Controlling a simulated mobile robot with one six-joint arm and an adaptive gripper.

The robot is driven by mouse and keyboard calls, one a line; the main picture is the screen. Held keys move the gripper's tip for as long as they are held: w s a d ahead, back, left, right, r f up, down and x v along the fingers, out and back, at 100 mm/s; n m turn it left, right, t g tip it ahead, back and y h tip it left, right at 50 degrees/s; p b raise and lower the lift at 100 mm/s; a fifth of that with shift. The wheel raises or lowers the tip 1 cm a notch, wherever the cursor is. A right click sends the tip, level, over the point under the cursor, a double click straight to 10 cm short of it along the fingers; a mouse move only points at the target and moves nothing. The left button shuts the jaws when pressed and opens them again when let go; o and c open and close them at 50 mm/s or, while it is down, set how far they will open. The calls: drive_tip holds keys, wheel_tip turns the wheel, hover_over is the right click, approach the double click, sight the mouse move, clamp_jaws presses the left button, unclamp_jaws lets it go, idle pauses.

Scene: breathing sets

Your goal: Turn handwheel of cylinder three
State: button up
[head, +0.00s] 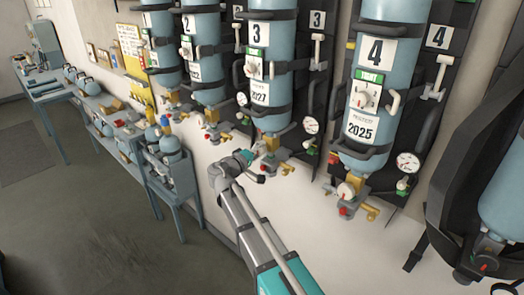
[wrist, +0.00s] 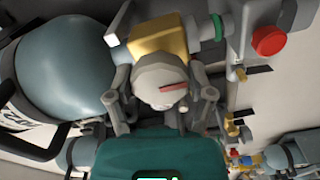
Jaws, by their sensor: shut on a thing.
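Cylinder three (head: 272,107) is a pale blue upright tank with a white number 3 plate, strapped to the wall. In the wrist view its blue body (wrist: 65,50) fills the left side. My gripper (head: 257,156) is at the valve under this cylinder. In the wrist view, the fingers of my gripper (wrist: 162,95) close around a round grey handwheel (wrist: 155,80) with a red mark, one finger on each side. The handwheel sits in front of a brass valve block (wrist: 158,35). In the head view the gripper largely hides the handwheel.
Cylinder four (head: 378,75), with its own handwheel (head: 346,190), stands to the right; cylinder two (head: 205,65) is to the left. A red knob (wrist: 269,40) is beside the held valve. Blue-grey benches with equipment line the left wall; the floor (head: 90,220) is open.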

drive_tip(key=o, duration=1.1)
drive_tip(key=shift+s+a, duration=0.1)
drive_tip(key=v, duration=0.7)
drive_tip(key=shift+s, duration=0.15)
drive_tip(key=shift+a+r, duration=0.1)
drive_tip(key=shift+a, duration=0.05)
drive_tip(key=s+d+f+m+g+y+b, duration=0.1)
drive_tip(key=s+d+f+m+g, duration=0.2)
drive_tip(key=d+f, duration=0.55)
drive_tip(key=s+d+f+m+g+y+b, duration=0.15)
drive_tip(key=d+f+g, duration=0.35)
drive_tip(key=d, duration=0.6)
drive_tip(key=s+d+f+m+g+y+b, duration=0.1)
drive_tip(key=s+d+f+g+y, duration=0.2)
drive_tip(key=s, duration=0.4)
drive_tip(key=s+d+f+m+g+y+b, duration=0.2)
drive_tip(key=s+d+f+g+y, duration=0.1)
drive_tip(key=s+d+f+y, duration=0.2)
drive_tip(key=shift+s+d+f+g, duration=0.3)
drive_tip(key=shift+s+d+f, duration=0.2)
drive_tip(key=shift+s+f, duration=0.95)
